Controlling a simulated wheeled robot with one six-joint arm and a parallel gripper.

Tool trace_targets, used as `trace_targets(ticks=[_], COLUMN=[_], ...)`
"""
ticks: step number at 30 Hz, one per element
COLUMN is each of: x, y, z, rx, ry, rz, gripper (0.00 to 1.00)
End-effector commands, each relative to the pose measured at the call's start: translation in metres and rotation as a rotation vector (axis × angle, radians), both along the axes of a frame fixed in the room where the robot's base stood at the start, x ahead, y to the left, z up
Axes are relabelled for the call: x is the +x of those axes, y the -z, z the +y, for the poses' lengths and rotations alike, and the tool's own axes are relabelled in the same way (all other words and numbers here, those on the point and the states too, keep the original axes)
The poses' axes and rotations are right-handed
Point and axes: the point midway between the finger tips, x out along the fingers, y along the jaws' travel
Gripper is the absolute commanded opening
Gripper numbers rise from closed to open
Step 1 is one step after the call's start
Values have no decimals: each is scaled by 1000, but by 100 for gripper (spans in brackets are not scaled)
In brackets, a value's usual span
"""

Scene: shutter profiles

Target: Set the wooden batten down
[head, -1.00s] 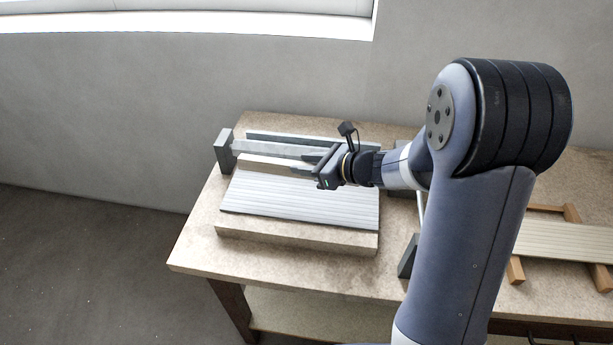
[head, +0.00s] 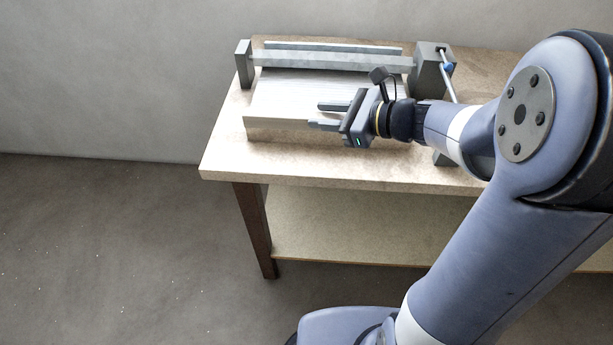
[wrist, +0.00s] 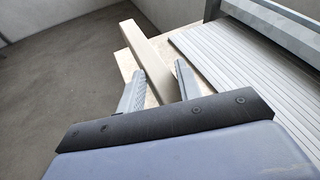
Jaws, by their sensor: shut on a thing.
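The wooden batten (wrist: 148,52) is a long, pale beige bar. In the wrist view it lies between the two fingers of my gripper (wrist: 155,80) and points away toward the upper left. My gripper (head: 317,115) is shut on it. In the head view the batten (head: 276,123) shows as a pale bar along the near edge of the grey slatted panel (head: 300,92). In the wrist view it runs beside the slatted panel (wrist: 235,65). I cannot tell whether it touches the bench top below it.
The bench top (head: 300,160) is clear in front of the panel. A metal rail (head: 330,60) runs behind the panel between a grey end post (head: 244,64) and a grey block (head: 428,70). A lower shelf (head: 340,225) is empty where it shows. Bare floor lies left.

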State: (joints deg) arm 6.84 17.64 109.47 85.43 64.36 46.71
Motion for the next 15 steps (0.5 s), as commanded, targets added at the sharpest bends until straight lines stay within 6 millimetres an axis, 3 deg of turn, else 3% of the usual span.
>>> trace_targets(ticks=[9,15], x=[-1,-1], y=[53,73], z=[-1,0], rx=[1,0], ry=[-3,-2], rz=[2,2], gripper=[0,0])
